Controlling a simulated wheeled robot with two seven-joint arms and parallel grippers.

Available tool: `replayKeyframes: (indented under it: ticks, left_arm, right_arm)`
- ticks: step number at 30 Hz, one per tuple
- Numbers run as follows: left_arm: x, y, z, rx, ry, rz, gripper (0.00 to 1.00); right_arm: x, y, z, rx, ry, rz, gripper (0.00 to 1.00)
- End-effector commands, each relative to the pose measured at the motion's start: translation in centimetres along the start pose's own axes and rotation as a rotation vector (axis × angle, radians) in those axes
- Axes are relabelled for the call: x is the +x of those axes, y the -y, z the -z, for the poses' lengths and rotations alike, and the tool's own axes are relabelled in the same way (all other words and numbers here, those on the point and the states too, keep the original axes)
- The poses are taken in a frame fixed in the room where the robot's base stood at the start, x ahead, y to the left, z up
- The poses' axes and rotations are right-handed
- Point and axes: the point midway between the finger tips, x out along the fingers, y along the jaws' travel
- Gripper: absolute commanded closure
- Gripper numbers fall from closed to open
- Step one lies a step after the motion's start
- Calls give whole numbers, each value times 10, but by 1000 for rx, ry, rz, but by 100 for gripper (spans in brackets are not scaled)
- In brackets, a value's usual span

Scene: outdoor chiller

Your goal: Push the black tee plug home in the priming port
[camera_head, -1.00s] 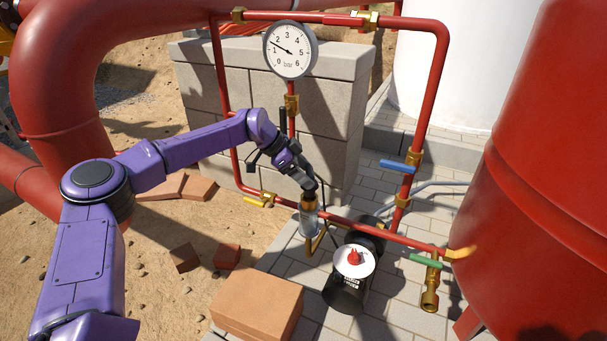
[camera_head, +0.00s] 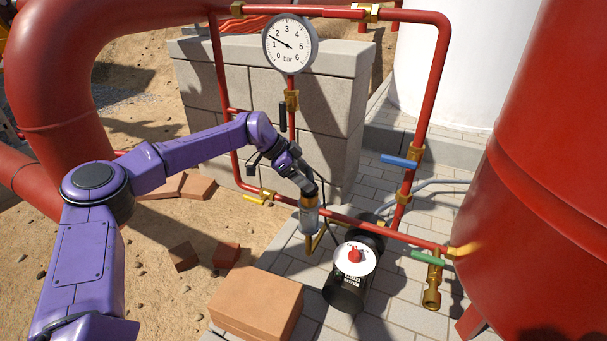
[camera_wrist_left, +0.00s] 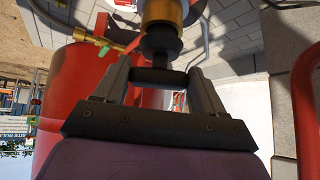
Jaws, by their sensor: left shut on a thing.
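In the left wrist view, my left gripper (camera_wrist_left: 160,78) is shut on the bar of the black tee plug (camera_wrist_left: 160,46). The plug's round black body is lined up with the brass port (camera_wrist_left: 163,12) and meets it at the top of that view. How deep the plug sits is hidden. In the head view the gripper covers the plug. My right gripper is not in view.
A pressure gauge (camera_head: 290,44) stands behind the arm. A black pump (camera_head: 350,280) with a white top and red knob is right of the port. Blue (camera_head: 398,161) and green (camera_head: 427,258) valve handles are further right. An orange-brown block (camera_head: 257,303) lies in front.

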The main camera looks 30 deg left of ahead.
Motion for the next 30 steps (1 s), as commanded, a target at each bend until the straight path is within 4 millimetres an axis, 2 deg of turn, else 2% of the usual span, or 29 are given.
replayKeyframes:
  ticks: [13, 30]
  left_arm:
    - [-2, 1, 1, -11, -1, -17, 92]
    - [12, 0, -10, -10, -1, -18, 93]
  right_arm:
    - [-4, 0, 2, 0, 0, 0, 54]
    - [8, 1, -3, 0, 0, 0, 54]
